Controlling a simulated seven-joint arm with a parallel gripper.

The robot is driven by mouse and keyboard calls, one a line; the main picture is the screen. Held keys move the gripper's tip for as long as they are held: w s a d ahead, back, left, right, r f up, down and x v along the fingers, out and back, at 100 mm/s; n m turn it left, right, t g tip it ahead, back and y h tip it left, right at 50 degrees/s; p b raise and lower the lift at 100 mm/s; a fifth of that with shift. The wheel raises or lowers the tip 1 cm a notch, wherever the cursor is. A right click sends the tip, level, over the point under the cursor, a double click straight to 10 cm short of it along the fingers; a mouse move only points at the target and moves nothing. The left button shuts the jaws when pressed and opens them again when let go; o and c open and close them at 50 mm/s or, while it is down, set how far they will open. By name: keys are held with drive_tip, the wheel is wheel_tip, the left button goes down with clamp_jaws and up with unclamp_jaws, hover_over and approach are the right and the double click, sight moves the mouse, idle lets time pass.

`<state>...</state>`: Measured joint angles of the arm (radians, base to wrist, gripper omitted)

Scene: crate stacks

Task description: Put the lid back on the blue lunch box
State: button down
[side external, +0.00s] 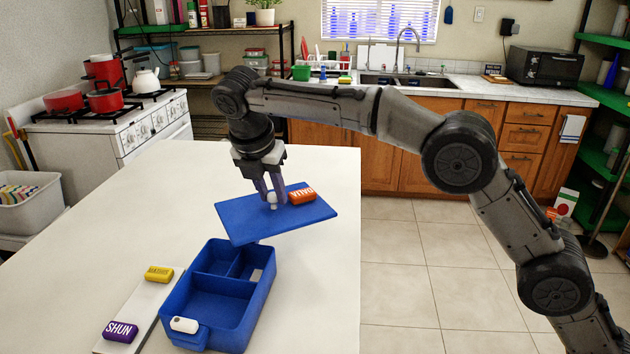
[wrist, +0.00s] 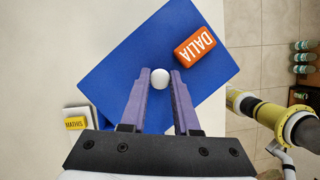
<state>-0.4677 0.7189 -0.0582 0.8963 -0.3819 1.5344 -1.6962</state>
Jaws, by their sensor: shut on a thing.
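My gripper (side external: 271,188) is shut on the white knob (wrist: 160,78) of the flat blue lid (side external: 262,222) and holds the lid in the air, slightly tilted. An orange block marked DALIA (side external: 302,195) lies on top of the lid, beside the knob. The wrist view shows the same lid (wrist: 125,70) and the orange block (wrist: 195,47) at its upper right. The blue lunch box (side external: 213,308) stands open on the table below and nearer the camera. The lid is apart from the box.
A white board (side external: 141,318) lies left of the box on the white table (side external: 100,235). On it are a yellow block marked MATHIS (side external: 159,273) and a purple block marked SHUN (side external: 120,331). The table's left and far parts are clear; its right edge is close to the lid.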

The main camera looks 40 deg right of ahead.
drive_tip(key=s+a+r+n+t+y, duration=0.2)
drive_tip(key=s+a+n+y, duration=0.15)
drive_tip(key=a+n, duration=0.8)
drive_tip(key=shift+m, duration=0.55)
drive_tip(key=shift+s+a+f, duration=0.15)
drive_tip(key=shift+a+f, duration=0.2)
drive_tip(key=shift+f, duration=0.5)
drive_tip(key=shift+s+a+f, duration=0.15)
drive_tip(key=shift+a+f, duration=0.2)
drive_tip(key=shift+f, duration=0.5)
drive_tip(key=shift+s+a+f, duration=0.15)
drive_tip(key=shift+a+f, duration=0.2)
drive_tip(key=shift+f, duration=0.5)
drive_tip(key=shift+f, duration=1.1)
idle(0.3)
drive_tip(key=shift+c, duration=0.5)
unclamp_jaws()
drive_tip(key=shift+r, duration=0.1)
wheel_tip(320, 180, up, 7)
idle(1.1)
